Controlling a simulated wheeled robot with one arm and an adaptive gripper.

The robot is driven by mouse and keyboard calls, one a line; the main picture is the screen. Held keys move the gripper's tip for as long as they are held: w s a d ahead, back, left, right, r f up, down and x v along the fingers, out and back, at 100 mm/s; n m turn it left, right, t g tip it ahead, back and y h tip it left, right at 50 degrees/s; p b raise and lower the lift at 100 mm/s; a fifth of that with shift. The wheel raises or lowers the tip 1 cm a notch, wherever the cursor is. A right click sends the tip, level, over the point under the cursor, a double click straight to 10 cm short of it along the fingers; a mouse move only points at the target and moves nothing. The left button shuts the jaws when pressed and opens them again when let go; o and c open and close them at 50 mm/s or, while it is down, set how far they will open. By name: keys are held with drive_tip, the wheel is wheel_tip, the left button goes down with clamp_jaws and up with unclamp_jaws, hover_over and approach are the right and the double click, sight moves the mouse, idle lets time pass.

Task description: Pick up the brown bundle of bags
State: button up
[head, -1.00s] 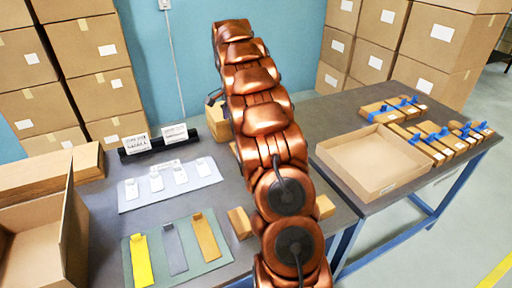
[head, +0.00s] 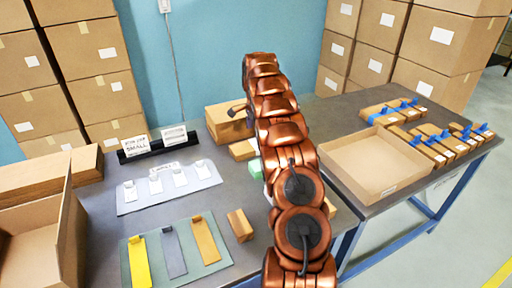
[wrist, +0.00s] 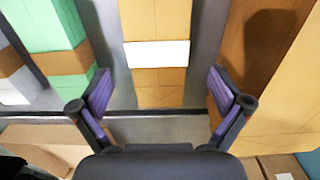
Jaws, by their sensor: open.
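A brown bundle (wrist: 155,88) with a white band (wrist: 157,54) lies ahead of my gripper (wrist: 160,82) in the wrist view. My gripper is open, its two purple-padded fingers apart to either side of the bundle's near end, and it holds nothing. I cannot tell how far above the bundle the fingers are.
A green bundle (wrist: 50,30) with a brown band lies left of the brown one, and a taller brown stack (wrist: 270,40) stands close on its right. In the head view the stack (head: 228,124) is behind the bundle. An open carton (head: 375,165) sits on the right table.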

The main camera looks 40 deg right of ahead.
sight(256, 144)
drive_tip(key=shift+s+a+f+p, duration=0.15)
drive_tip(key=shift+f+p, duration=0.55)
drive_tip(key=shift+f, duration=1.9)
drive_tip(key=shift+c, duration=0.4)
drive_tip(key=c, duration=1.2)
